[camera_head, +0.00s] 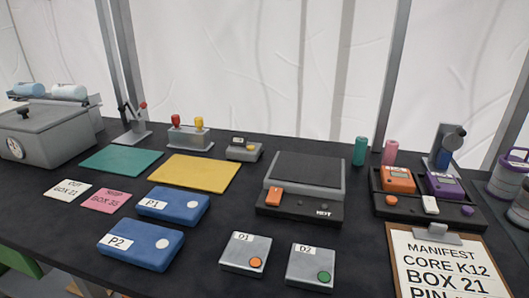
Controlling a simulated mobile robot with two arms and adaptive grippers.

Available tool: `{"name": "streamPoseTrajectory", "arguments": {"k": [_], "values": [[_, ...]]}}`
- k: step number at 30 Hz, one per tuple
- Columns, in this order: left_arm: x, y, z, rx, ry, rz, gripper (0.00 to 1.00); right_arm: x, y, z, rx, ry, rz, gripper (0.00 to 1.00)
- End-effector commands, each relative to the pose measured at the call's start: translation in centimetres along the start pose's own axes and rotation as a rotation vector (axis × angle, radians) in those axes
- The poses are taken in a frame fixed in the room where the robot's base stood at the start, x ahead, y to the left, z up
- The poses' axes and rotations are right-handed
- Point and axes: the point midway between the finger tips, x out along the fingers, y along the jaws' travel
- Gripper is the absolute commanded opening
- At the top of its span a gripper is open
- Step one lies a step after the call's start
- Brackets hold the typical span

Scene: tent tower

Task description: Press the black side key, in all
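I cannot make out a clear black side key in the head view. A grey device with a black top panel (306,172) stands at the middle of the table; its black front (296,209) carries an orange block (273,196), small dark round parts and a label too small to read surely. A dark tray (427,210) to its right holds an orange device (398,180) and a purple device (443,184); a white piece (430,204) is at its front. Neither of my grippers is in view.
Blue boxes P1 (180,204) and P2 (133,252), grey boxes D1 (239,258) and D2 (309,270), and a clipboard (443,268) are at the front. Green (122,160) and yellow mats (196,172) lie behind. A grey case (45,135) stands left.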

Motion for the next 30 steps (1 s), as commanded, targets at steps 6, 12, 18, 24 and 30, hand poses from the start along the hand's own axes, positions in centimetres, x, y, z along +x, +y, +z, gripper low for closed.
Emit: {"name": "streamPoseTrajectory", "arguments": {"k": [6,12,18,24,30], "values": [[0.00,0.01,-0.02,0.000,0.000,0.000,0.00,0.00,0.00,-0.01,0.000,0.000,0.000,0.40],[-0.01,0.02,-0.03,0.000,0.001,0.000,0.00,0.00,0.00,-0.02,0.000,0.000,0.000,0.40],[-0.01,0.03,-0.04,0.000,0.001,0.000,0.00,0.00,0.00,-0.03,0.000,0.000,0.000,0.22],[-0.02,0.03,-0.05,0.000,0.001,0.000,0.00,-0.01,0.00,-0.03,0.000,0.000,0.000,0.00],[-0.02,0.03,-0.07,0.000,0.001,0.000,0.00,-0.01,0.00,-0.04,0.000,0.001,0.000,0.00]]}}
